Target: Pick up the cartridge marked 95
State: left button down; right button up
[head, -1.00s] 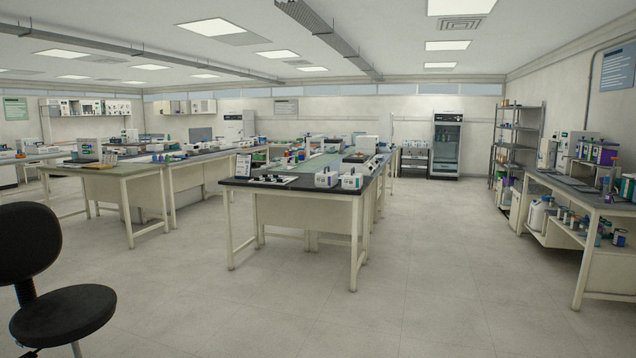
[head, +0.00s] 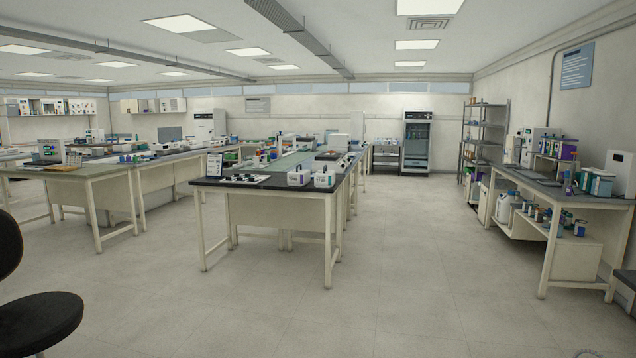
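I cannot make out a cartridge marked 95 in the head view; any markings are too small to read at this distance. The near dark-topped bench (head: 215,184) in the middle carries two white boxes, a left one (head: 298,177) and a right one (head: 324,179). A flat tray with small dark items (head: 245,179) and an upright sign (head: 214,165) stand on the same bench. Neither of my grippers is in view.
A black chair (head: 38,322) stands at the near left. A side bench (head: 560,197) with bottles runs along the right wall, with a metal shelf (head: 483,140) beyond it. A glass-door cabinet (head: 417,142) stands at the back. The floor (head: 400,260) between the benches is clear.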

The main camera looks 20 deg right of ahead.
aim_at(297, 178)
jog(key=i+l+z, duration=0.35)
jog(key=i, duration=0.4)
jog(key=i+l+z, duration=0.3)
jog(key=i, duration=0.45)
jog(key=i+z, duration=0.35)
jog(key=i, duration=0.45)
jog(key=i+l, duration=0.1)
jog(key=i, duration=1.7)
jog(key=i+l+u, duration=0.1)
jog(key=i+u, duration=0.35)
jog(key=i, duration=0.15)
jog(key=i+l+u, duration=0.3)
jog(key=i+u, duration=0.15)
jog(key=i+l+u, duration=0.4)
jog(key=i+l, duration=0.1)
jog(key=i, duration=0.1)
